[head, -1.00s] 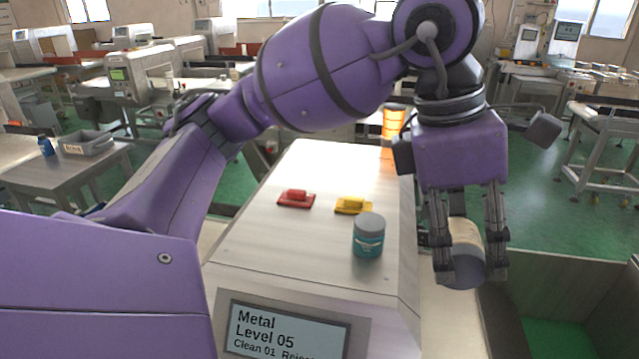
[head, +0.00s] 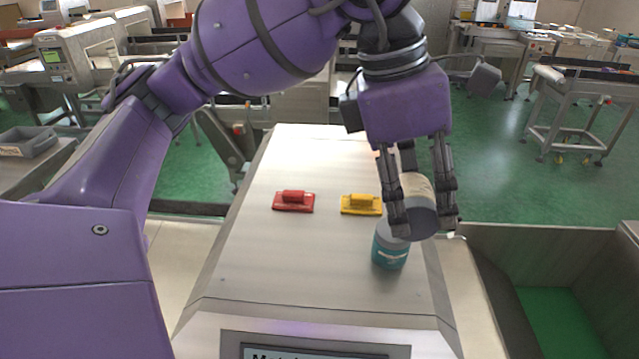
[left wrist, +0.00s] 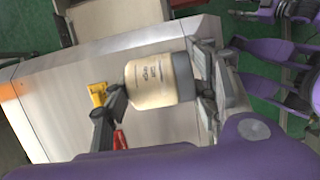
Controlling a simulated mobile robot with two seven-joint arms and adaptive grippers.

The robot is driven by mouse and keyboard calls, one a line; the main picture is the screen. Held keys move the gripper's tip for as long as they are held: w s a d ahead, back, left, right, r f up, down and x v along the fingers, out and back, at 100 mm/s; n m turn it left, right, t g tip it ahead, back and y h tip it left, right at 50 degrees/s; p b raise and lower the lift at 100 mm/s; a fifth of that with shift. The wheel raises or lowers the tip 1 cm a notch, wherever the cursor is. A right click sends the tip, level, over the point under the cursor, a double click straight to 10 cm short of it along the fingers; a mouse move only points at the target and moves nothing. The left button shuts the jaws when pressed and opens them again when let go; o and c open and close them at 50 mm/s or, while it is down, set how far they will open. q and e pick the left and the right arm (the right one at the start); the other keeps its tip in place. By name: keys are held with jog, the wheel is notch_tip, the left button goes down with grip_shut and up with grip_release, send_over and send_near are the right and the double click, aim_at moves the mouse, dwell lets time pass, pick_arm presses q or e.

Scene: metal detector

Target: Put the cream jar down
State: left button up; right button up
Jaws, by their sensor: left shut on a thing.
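My left gripper (head: 424,222) is shut on the cream jar (head: 417,188), which has a cream-coloured body and a grey lid. The jar is tilted, with its lid toward the head camera. It is held over the right side of the metal detector's flat top (head: 300,250). In the left wrist view the jar (left wrist: 148,84) lies across between the fingers, its printed label showing. A teal jar with a grey lid (head: 390,256) stands upright on the top, partly hidden behind the held jar and a finger.
A red block (head: 293,202) and a yellow block (head: 361,205) with handles lie on the top. The top's front left part is clear. A bin with a green floor (head: 560,315) is at the right. A display panel is on the front edge.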

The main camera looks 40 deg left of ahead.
pick_arm(q)
jog(key=a+f+p, duration=0.1)
jog(key=a+f, duration=0.2)
jog(key=a, duration=0.1)
jog(key=a+f, duration=0.3)
jog(key=a, duration=0.1)
jog(key=a+f+p, duration=0.1)
jog(key=a+f, duration=0.2)
jog(key=a, duration=0.2)
jog(key=shift+s+p, duration=0.15)
jog(key=shift+p, duration=0.2)
jog(key=shift+a+f, duration=0.3)
jog(key=shift+a, duration=0.05)
notch_tip(320, 180, down, 3)
jog(key=shift+p, duration=0.5)
jog(key=shift+f, duration=0.35)
jog(key=o, duration=1.2)
jog(key=shift+c, duration=0.2)
jog(key=shift+o, duration=0.3)
jog(key=shift+r, duration=0.3)
jog(key=shift+a+r, duration=0.2)
jog(key=shift+r, duration=0.15)
jog(key=v, duration=1.1)
pick_arm(e)
jog(key=r, duration=0.3)
jog(key=shift+w+a+r, duration=0.25)
jog(key=shift+w+a, duration=0.05)
jog(key=shift+a, duration=0.1)
